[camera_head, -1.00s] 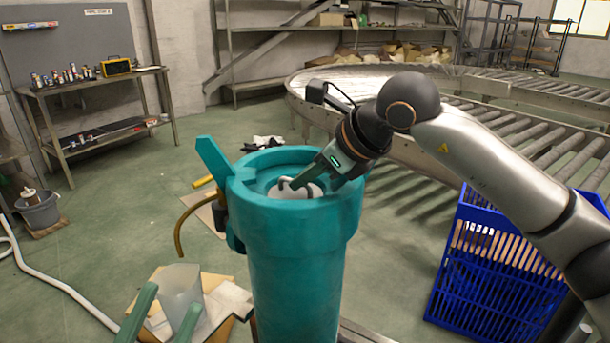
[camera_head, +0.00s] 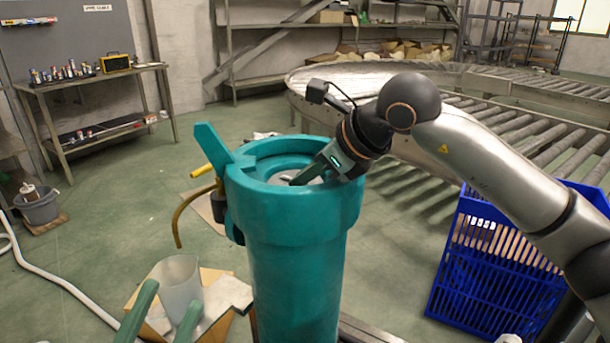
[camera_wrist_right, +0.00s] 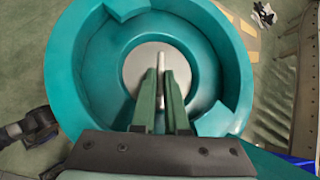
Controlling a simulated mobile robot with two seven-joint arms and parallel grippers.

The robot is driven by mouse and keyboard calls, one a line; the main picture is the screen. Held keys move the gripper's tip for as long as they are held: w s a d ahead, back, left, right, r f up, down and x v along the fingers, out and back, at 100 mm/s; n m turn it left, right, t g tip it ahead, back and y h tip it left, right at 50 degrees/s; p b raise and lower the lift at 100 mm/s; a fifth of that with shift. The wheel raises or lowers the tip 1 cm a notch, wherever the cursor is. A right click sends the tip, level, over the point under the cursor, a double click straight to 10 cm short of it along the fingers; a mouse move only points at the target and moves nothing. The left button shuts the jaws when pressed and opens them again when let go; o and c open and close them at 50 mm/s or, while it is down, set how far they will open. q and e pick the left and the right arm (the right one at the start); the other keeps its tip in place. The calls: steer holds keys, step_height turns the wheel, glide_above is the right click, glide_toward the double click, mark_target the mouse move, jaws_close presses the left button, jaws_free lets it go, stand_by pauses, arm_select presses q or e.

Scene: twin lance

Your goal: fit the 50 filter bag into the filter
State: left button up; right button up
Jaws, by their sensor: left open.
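The filter is a teal upright housing (camera_head: 295,270) with an open round top. The filter bag shows as a pale grey-white disc (camera_wrist_right: 135,72) low inside the opening in the right wrist view, with a thin white upright handle. My right gripper (camera_head: 296,182) reaches down into the opening, its two green fingers (camera_wrist_right: 161,78) close on either side of the handle. The rest of the bag is hidden inside the housing, and no number on it can be read. My left gripper (camera_head: 168,309) is open and empty at the lower left, apart from the filter.
A teal lever-like arm (camera_head: 210,148) and a yellow hose (camera_head: 183,212) stand at the filter's left side. A translucent jug (camera_head: 179,284) stands on cardboard on the floor. A blue crate (camera_head: 490,270) is at the right, a roller conveyor (camera_head: 545,143) behind.

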steer(key=o, duration=0.5)
steer(key=shift+f, duration=0.2)
steer(key=shift+s, duration=0.1)
steer(key=p+v, duration=0.2)
steer(key=v, duration=1)
steer(key=shift+d+r, duration=0.1)
steer(key=shift+r, duration=0.35)
steer(key=shift+s, duration=0.1)
